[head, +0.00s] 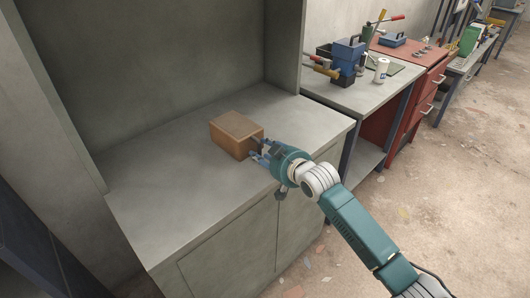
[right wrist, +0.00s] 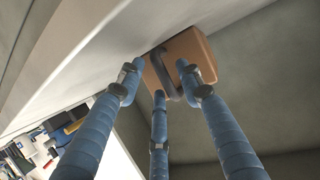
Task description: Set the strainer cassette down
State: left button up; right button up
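The strainer cassette appears to be the orange-brown box (head: 234,135) resting on the grey counter (head: 165,205). In the right wrist view the box (right wrist: 199,55) shows a dark grey handle (right wrist: 161,74) on its near side. My right gripper (head: 260,152) is at the right side of the box, by the handle. In the right wrist view its three blue fingers (right wrist: 158,77) are spread, with gaps between the tips, and the handle lies between or just beyond them. Whether a finger touches the handle is hard to tell. My left gripper is not in view.
To the right, a bench (head: 375,92) carries a blue tool holder (head: 346,62) and a white bottle (head: 381,70). A red cabinet (head: 420,70) stands beyond it.

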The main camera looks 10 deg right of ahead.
jog(key=shift+r, duration=0.3)
jog(key=shift+s+d, duration=0.2)
jog(key=shift+s, duration=0.1)
jog(key=v, duration=1.1)
